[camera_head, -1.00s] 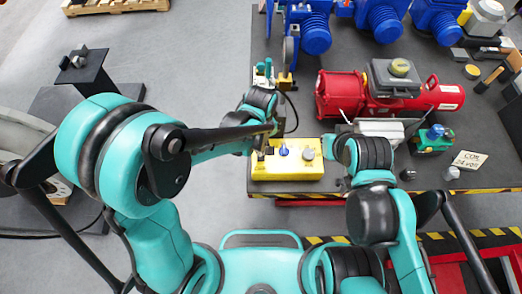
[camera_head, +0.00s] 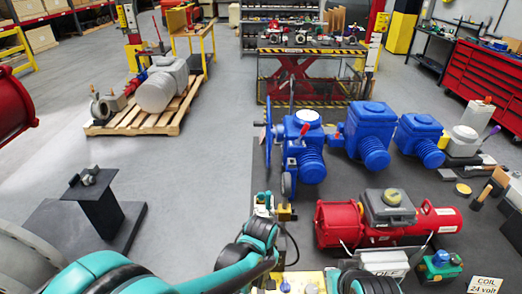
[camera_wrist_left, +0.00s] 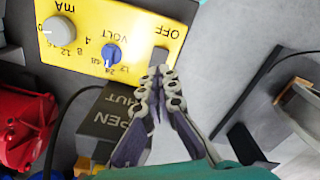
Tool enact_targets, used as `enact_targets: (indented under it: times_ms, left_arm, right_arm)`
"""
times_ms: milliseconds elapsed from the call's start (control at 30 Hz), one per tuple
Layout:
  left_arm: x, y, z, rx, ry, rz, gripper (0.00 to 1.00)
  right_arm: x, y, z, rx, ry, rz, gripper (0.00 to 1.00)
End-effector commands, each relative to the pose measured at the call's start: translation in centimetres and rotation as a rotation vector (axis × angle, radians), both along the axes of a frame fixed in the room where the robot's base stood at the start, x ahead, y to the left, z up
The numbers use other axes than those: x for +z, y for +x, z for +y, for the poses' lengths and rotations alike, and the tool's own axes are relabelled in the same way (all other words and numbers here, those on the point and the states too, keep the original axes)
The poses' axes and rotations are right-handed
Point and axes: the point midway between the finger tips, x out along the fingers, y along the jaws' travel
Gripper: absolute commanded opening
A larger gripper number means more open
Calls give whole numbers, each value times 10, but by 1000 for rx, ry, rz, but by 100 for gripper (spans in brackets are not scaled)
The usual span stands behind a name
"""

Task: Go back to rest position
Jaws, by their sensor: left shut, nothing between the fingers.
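My left gripper (camera_wrist_left: 157,78) is shut and empty in the left wrist view. Its fingertips are beside the yellow control box (camera_wrist_left: 110,25), which has a blue knob (camera_wrist_left: 111,54), a white knob (camera_wrist_left: 59,29) and an OFF mark. Whether they touch the box cannot be told. In the head view the left arm (camera_head: 245,262) reaches from the bottom left toward the yellow box (camera_head: 305,277) at the table's front; its fingers are not clear there. A part of my right arm (camera_head: 370,284) shows at the bottom edge, its gripper not visible.
A grey box marked OPEN and SHUT (camera_wrist_left: 108,125) is close to the left fingers. On the dark table stand a red actuator (camera_head: 340,224), several blue motors (camera_head: 365,130) and a COIL 24 volt card (camera_head: 484,286). A black stand (camera_head: 100,205) is at left; floor between is clear.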

Motion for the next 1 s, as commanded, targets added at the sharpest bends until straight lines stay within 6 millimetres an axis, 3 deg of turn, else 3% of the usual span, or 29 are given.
enact_targets:
  times_ms: [167, 467, 700, 1000]
  left_arm:
    - [4, 1, 13, -27, -14, -35, 0]
    - [22, -8, 88, -221, -35, -273, 0]
    - [19, -33, 145, -385, 48, -478, 0]
    - [12, -51, 177, -499, 156, -600, 0]
  right_arm:
    - [-12, 0, 0, 0, 0, 0, 0]
    - [-65, 0, 0, 0, 0, 0, 0]
    - [-105, 0, 0, 0, 0, 0, 0]
    - [-126, 0, 0, 0, 0, 0, 0]
